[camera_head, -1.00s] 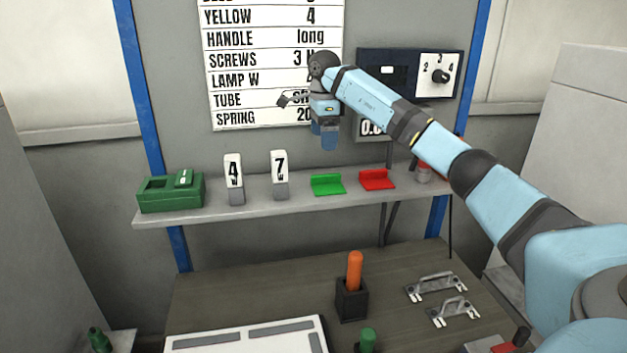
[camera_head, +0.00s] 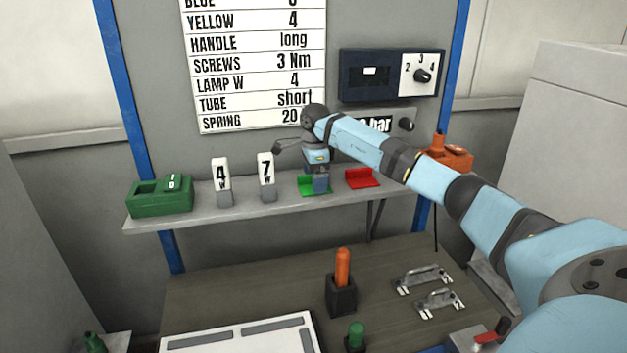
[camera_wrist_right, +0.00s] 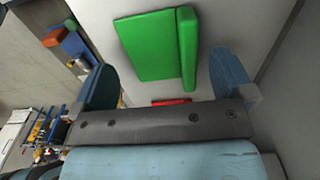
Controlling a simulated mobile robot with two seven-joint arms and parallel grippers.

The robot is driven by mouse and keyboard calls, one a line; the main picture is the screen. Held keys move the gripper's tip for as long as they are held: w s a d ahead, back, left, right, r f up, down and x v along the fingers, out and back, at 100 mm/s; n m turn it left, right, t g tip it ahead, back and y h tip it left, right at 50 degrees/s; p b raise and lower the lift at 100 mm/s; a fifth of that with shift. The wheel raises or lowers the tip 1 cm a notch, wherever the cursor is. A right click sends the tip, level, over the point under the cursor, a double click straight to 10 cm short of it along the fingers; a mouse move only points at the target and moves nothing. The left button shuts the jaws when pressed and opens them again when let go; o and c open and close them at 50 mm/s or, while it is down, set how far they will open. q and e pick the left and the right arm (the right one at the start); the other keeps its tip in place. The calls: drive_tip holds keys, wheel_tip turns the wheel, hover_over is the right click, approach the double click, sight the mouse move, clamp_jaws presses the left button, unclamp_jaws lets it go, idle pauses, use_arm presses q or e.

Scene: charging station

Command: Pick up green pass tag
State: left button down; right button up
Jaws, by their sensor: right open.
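The green pass tag (camera_head: 308,187) lies on the grey wall shelf, partly hidden behind my right gripper (camera_head: 319,186) in the head view. In the right wrist view the green pass tag (camera_wrist_right: 157,48) shows as a flat plate with a raised edge along one side. My right gripper (camera_wrist_right: 172,88) is open and empty. Its two blue fingers are spread, with the tag ahead of and between them. My left gripper is not in view.
A red tag (camera_head: 362,178) lies just right of the green one. Two lamp blocks, marked 7 (camera_head: 267,177) and 4 (camera_head: 222,182), stand to the left, then a green box (camera_head: 160,197). The shelf (camera_head: 240,211) is narrow, with the wall panel behind.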

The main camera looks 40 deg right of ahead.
drive_tip(key=shift+w+f, duration=0.1)
drive_tip(key=shift+f, duration=0.65)
drive_tip(key=c, duration=0.9)
drive_tip(key=shift+r, duration=0.1)
drive_tip(key=shift+c, duration=0.2)
